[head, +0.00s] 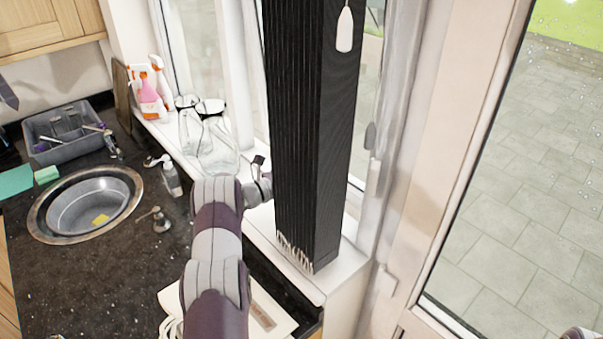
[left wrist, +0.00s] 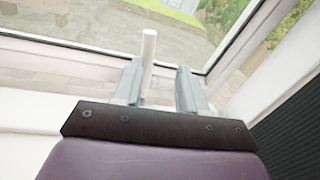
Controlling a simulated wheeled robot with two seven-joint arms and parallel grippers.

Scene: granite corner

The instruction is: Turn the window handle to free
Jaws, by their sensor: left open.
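The window handle (left wrist: 149,52) is a pale, slim bar standing nearly upright in the left wrist view, against the window. My left gripper (left wrist: 158,75) is open, with a clear gap between its two grey fingers. The handle shows in that gap, close beside the left-hand finger; I cannot tell whether they touch. In the head view, my left gripper (head: 262,183) is at the window beside the black folded blind (head: 309,130), which hides part of it. The handle does not show clearly there. My right gripper is not in view.
The sill holds glass jugs (head: 206,140) and spray bottles (head: 150,92). A round sink (head: 50,215) and a grey dish rack (head: 70,135) are on the dark counter at left. A white blind pull (head: 345,29) hangs by the blind. A glazed door (head: 455,150) stands at right.

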